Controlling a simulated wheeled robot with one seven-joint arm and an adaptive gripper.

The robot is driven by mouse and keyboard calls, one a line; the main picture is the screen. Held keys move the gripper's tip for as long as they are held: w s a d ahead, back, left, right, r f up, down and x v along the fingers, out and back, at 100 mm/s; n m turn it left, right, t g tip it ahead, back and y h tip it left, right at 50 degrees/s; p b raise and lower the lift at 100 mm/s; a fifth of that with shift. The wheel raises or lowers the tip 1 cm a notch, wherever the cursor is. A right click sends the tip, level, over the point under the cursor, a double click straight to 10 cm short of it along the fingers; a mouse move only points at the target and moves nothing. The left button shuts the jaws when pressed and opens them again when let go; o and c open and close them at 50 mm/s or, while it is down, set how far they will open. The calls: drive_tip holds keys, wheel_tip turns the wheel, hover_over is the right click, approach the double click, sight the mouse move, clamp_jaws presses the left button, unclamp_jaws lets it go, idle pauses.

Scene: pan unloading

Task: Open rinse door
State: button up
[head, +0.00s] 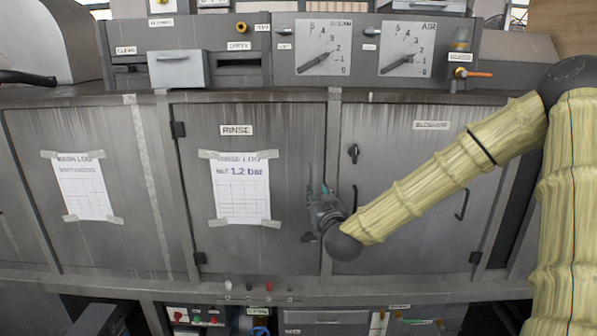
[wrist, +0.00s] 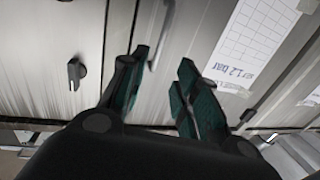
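The rinse door (head: 285,150) is a grey metal panel in the middle of the head view, labelled RINSE. It looks shut, with dark hinges on its left side. A taped log sheet (head: 241,190) hangs on it and also shows in the wrist view (wrist: 255,40). Contact with the handle cannot be told. In the head view my gripper mostly hides the handle.
The blowoff door (head: 400,150) is to the right, with a black latch (head: 353,153) near my gripper. The wash-log door (head: 130,190) is to the left. Above are pressure dials (head: 323,47) and a ledge. Small knobs (head: 268,286) line the lower rail.

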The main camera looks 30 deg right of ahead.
sight(310, 176)
drive_tip(key=shift+r+p+x, duration=0.25)
drive_tip(key=shift+p+x, duration=0.45)
drive_tip(key=shift+x, duration=1.15)
drive_tip(key=shift+r+p+x, duration=0.2)
drive_tip(key=shift+p+x, duration=0.45)
drive_tip(key=shift+x, duration=1.2)
drive_tip(key=shift+r+p+x, duration=0.25)
drive_tip(key=shift+p+x, duration=0.45)
drive_tip(key=shift+x, duration=1.15)
drive_tip(key=shift+d, duration=0.15)
clamp_jaws()
